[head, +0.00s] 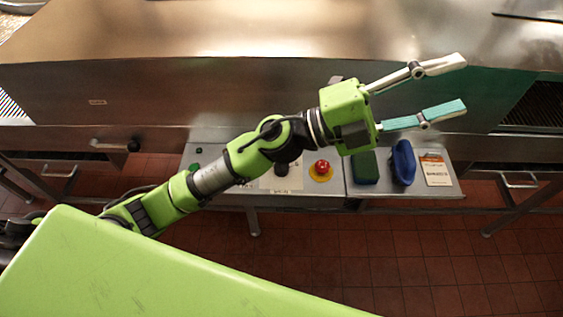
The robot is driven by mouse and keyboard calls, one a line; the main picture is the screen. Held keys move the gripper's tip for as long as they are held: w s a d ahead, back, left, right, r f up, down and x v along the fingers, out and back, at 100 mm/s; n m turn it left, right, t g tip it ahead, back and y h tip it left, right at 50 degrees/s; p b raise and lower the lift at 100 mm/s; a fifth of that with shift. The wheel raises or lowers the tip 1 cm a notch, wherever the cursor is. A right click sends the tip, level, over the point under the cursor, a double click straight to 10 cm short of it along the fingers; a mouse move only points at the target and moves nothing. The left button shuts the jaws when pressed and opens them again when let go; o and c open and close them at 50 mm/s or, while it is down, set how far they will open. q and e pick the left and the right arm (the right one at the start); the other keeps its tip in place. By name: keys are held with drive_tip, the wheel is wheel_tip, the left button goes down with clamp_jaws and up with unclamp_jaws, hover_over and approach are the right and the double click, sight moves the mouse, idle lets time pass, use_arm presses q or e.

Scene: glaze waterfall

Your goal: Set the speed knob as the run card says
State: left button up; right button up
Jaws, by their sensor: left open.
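A dark round knob (281,169) on a pale plate sits on the grey control panel (336,188), just below my left forearm; it looks like the speed knob, but its setting and marks are too small to read. My right gripper is out of view.
A red stop button (321,169) on a yellow base sits right of the knob. A dark green block (365,168) and a blue item (403,163) lie left of the card. A steel machine (240,90) rises behind. My arm covers part of the panel.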

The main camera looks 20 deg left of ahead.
use_arm(q)
drive_tip(key=s+d+f+m+g+y, duration=0.1)
drive_tip(key=s+d+f+m+g, duration=0.2)
drive_tip(key=m+g, duration=0.3)
drive_tip(key=m+g+y, duration=0.1)
drive_tip(key=m+y, duration=0.3)
drive_tip(key=y, duration=1.7)
approach(281, 164)
wheel_tip(281, 164, down, 10)
drive_tip(key=p, duration=0.3)
drive_tip(key=shift+w+a+r, duration=0.1)
drive_tip(key=shift+r, duration=0.1)
drive_tip(key=c, duration=1.1)
